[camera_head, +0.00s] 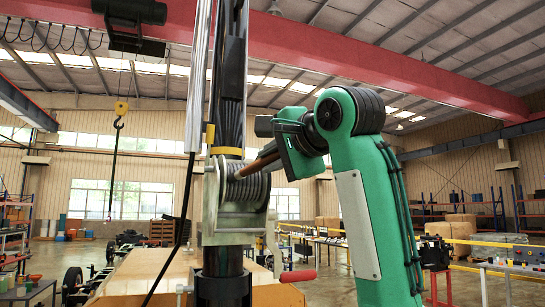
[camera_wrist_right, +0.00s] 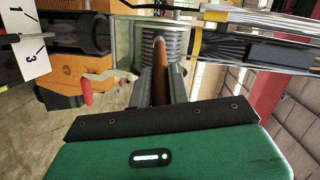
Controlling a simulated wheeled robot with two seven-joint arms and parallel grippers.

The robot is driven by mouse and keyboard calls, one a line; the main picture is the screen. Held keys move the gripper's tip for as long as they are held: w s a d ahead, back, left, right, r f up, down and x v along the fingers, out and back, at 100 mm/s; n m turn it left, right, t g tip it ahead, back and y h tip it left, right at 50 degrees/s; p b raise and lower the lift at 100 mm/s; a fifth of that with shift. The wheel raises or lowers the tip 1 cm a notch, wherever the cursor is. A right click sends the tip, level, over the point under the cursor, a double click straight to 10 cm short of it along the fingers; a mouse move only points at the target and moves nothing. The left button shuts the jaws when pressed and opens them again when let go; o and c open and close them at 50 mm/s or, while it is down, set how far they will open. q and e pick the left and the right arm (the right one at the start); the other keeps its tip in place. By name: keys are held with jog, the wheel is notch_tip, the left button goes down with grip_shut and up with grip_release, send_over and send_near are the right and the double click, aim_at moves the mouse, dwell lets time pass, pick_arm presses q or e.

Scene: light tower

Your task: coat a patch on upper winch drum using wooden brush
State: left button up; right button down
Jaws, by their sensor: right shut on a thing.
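The winch drum (camera_head: 248,188) is a grey, rope-wound cylinder in a metal frame on the dark mast. It also shows at the top of the right wrist view (camera_wrist_right: 178,40). My right gripper (camera_head: 270,151), on the green arm, is to the right of the drum and shut on the brown wooden brush (camera_head: 257,165). In the right wrist view the brush (camera_wrist_right: 160,78) lies between the two fingers, its far end overlapping the drum's windings. I cannot tell whether it touches them. No coated patch can be made out. My left gripper is not in view.
The mast (camera_head: 224,262) rises in front of me, with a black cable hanging to its left. A red crank handle (camera_head: 297,276) sticks out low on the right. A crane hook (camera_head: 117,120) hangs farther back at left. Tables and shelves stand far off at right.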

jog(key=shift+w+d, duration=1.25)
jog(key=shift+d, duration=2.35)
jog(key=shift+s+a+b, duration=0.1)
jog(key=shift+s+a, duration=0.3)
jog(key=shift+a, duration=0.85)
jog(key=shift+s+a+b, duration=0.1)
jog(key=shift+s+a, duration=0.3)
jog(key=shift+a, duration=0.85)
jog(key=shift+s+a+b, duration=0.1)
jog(key=shift+s+a, duration=0.3)
jog(key=shift+a, duration=0.85)
jog(key=shift+d, duration=0.15)
